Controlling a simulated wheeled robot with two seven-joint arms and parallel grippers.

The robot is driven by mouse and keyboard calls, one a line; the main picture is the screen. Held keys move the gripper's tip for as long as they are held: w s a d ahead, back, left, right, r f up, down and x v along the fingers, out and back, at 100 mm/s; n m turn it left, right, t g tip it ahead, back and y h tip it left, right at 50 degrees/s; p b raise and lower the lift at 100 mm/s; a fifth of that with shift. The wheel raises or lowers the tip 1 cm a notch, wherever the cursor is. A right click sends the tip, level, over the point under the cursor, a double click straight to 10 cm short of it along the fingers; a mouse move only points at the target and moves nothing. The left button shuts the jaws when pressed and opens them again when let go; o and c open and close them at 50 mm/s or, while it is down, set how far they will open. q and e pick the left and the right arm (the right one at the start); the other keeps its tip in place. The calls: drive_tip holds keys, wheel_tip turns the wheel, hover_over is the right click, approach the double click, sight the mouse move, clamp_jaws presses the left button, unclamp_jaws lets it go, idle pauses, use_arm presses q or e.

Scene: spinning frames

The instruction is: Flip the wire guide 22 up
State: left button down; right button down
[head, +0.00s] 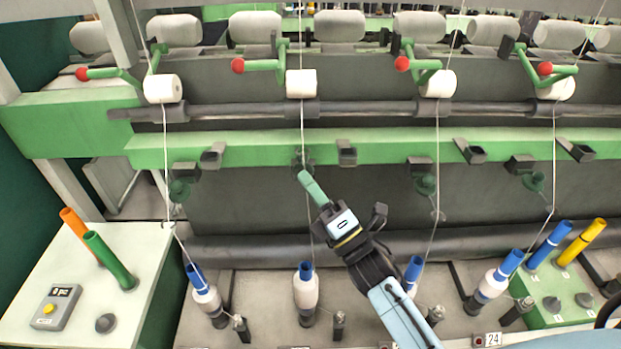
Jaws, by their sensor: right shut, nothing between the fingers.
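My right gripper (304,178) reaches up from the bottom right. Its narrow green fingers are shut and empty, with the tips at the lower edge of the green rail. A small dark wire guide (302,160) shows right at the fingertips, against the rail; I cannot tell whether they touch or how it is tilted. From its place left of label 24 it seems to be guide 22, but its own number is not readable. Other green wire guides hang below the rail at left (180,190) and right (425,185). My left gripper is not in view.
White threads run down from rollers (301,84) to bobbins (306,290) on blue tubes; one passes close to my gripper. Dark brackets (347,153) line the green rail (390,148). A white table (140,240) with tubes stands at left, a green box (560,313) at right.

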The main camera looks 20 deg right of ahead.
sight(303, 156)
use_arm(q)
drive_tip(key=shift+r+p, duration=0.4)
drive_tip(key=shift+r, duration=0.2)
use_arm(e)
drive_tip(key=shift+w+d+r, duration=0.3)
drive_tip(key=shift+w+r, duration=0.45)
drive_tip(key=shift+r, duration=0.05)
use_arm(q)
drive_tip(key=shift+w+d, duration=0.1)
